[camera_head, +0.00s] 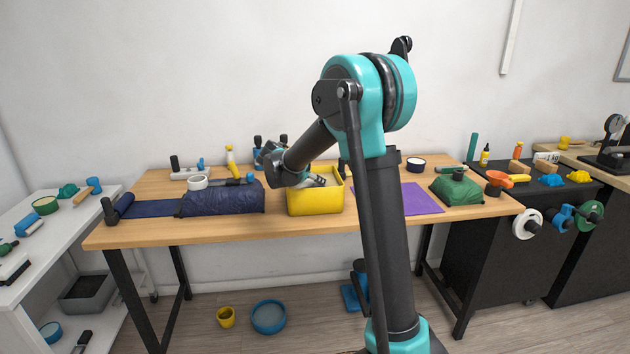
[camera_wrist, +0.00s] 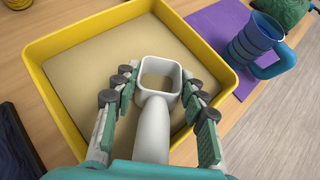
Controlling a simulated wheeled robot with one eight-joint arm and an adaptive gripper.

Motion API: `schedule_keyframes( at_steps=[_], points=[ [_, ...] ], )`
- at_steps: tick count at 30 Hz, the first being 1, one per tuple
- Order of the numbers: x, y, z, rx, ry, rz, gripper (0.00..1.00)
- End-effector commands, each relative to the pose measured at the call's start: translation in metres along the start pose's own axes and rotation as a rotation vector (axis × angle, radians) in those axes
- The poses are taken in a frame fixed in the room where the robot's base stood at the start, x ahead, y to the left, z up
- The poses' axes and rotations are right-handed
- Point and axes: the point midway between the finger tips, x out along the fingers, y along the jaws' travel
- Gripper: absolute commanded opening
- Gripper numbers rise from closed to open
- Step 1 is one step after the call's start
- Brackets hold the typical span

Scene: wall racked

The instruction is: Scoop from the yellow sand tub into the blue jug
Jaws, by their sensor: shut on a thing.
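The yellow sand tub (camera_head: 315,203) stands on the workbench and shows large in the wrist view (camera_wrist: 50,75), with pale sand (camera_wrist: 95,65) in it. My gripper (camera_wrist: 158,92) is shut on a pale grey scoop (camera_wrist: 152,125) over the tub. The scoop's square head points away from the wrist. Sand colour shows within its rim, but I cannot tell whether it is a load. The blue jug (camera_wrist: 250,42) stands right of the tub in the wrist view, handle toward the lower right. In the head view my arm seems to hide the jug.
A purple mat (camera_head: 412,198) and a green bag (camera_head: 457,189) lie right of the tub. A dark blue bag (camera_head: 222,198) lies close on its left. The workbench (camera_head: 280,228) has a bare front strip. Side tables with clutter stand at both ends.

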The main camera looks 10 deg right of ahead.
Motion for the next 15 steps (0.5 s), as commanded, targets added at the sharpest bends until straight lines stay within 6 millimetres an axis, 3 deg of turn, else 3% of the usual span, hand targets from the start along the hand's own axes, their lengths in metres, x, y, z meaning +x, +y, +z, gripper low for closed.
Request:
schedule_keyframes(
  at_steps=[15],
  points=[
    [-0.0073,0.0,0.0098,0.0,-0.028,0.0,0.13]
  ],
)
